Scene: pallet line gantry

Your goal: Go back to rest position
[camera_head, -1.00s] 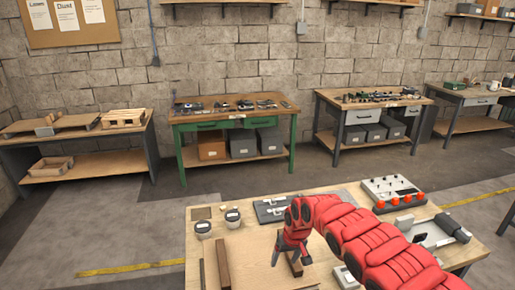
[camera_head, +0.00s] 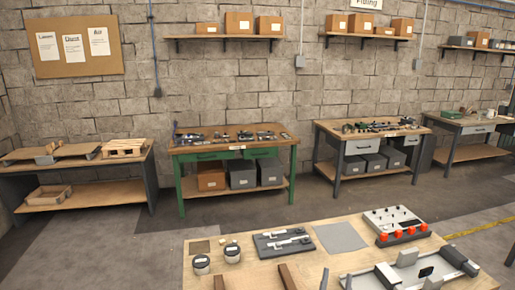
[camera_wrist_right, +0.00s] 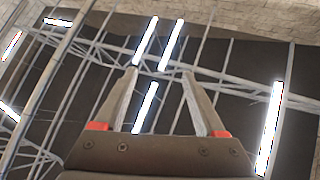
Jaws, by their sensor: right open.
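My right gripper (camera_wrist_right: 160,78) shows in the right wrist view, with its two grey fingers apart and nothing between them. It points up towards the ceiling, where light tubes and trusses show behind it. Neither arm shows in the head view. The near wooden workbench (camera_head: 290,262) is at the bottom of the head view, with no gripper over its visible part. My left gripper is not in view.
A green bench (camera_head: 181,185) and other benches stand along the block wall. Grey floor lies between.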

